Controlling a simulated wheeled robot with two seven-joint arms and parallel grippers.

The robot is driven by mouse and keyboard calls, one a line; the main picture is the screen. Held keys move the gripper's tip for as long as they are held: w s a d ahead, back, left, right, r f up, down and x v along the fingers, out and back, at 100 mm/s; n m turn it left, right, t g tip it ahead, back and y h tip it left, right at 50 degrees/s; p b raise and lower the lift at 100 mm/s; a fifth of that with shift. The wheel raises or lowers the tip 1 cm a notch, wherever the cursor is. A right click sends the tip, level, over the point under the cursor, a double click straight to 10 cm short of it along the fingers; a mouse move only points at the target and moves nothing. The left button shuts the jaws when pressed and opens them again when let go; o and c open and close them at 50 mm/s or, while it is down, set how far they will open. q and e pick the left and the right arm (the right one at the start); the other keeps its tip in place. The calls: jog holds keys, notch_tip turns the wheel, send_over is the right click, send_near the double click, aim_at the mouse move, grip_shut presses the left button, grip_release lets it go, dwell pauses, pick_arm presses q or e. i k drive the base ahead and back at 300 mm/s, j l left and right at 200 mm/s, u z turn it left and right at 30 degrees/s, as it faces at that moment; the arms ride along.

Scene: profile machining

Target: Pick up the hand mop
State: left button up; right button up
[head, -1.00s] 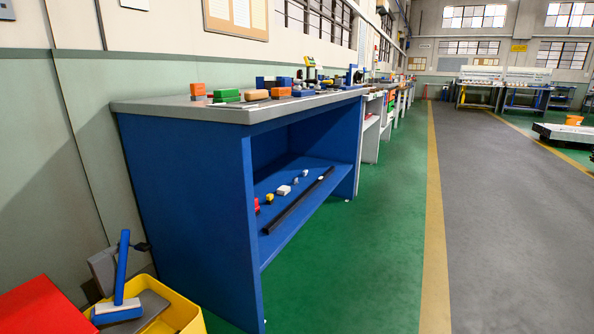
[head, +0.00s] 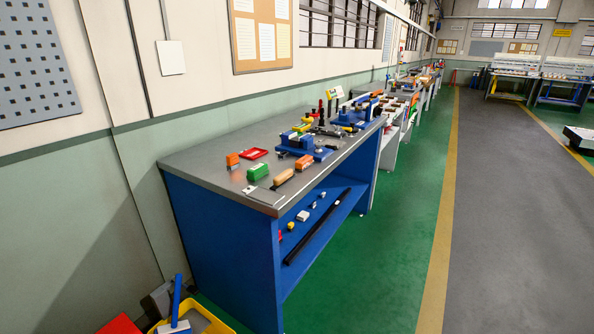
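The hand mop (head: 176,302) has a blue upright handle and a pale and blue head. It stands in a yellow bin (head: 222,327) on the floor at the bottom left of the head view, beside the blue workbench. The lower part of the mop and bin is cut off by the picture's bottom edge. A grey item (head: 158,299) leans behind the mop in the bin. Neither of my grippers shows in this view.
A blue workbench (head: 225,243) with a grey top carries several small blocks and fixtures; its shelf holds a long black bar (head: 318,228). A red object (head: 119,325) lies left of the bin. The green floor (head: 395,250) right of the bench is clear.

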aim_at(183, 327)
jog(key=u, duration=1.35)
